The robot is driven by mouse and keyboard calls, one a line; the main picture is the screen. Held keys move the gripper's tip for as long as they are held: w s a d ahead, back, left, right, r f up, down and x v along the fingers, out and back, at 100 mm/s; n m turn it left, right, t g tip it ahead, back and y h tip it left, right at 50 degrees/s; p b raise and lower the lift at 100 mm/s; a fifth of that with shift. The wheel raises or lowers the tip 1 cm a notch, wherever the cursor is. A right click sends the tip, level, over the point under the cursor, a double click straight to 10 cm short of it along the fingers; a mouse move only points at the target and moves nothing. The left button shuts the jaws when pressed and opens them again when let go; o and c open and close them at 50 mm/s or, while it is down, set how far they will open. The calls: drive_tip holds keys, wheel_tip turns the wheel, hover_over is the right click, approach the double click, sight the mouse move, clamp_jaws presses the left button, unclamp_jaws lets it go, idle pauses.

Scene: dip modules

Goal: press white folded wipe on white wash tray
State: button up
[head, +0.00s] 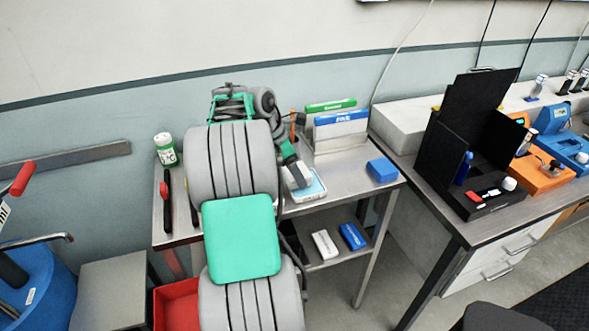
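The white wash tray (313,190) lies on the metal table with a pale blue inside, partly hidden by my arm's end.
A blue block (382,170) lies to the tray's right. Green and blue boxes (341,123) stand behind it. A white-green canister (165,149) is at the far left. White and blue boxes (325,244) lie on the lower shelf. Black panels (470,115) stand on the right bench.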

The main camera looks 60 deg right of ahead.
drive_tip(key=shift+f, duration=0.6)
idle(0.7)
wheel_tip(320, 180, up, 7)
drive_tip(key=p, duration=0.9)
drive_tip(key=shift+r+p, duration=0.15)
drive_tip(key=shift+p, duration=0.2)
drive_tip(key=shift+w, duration=0.1)
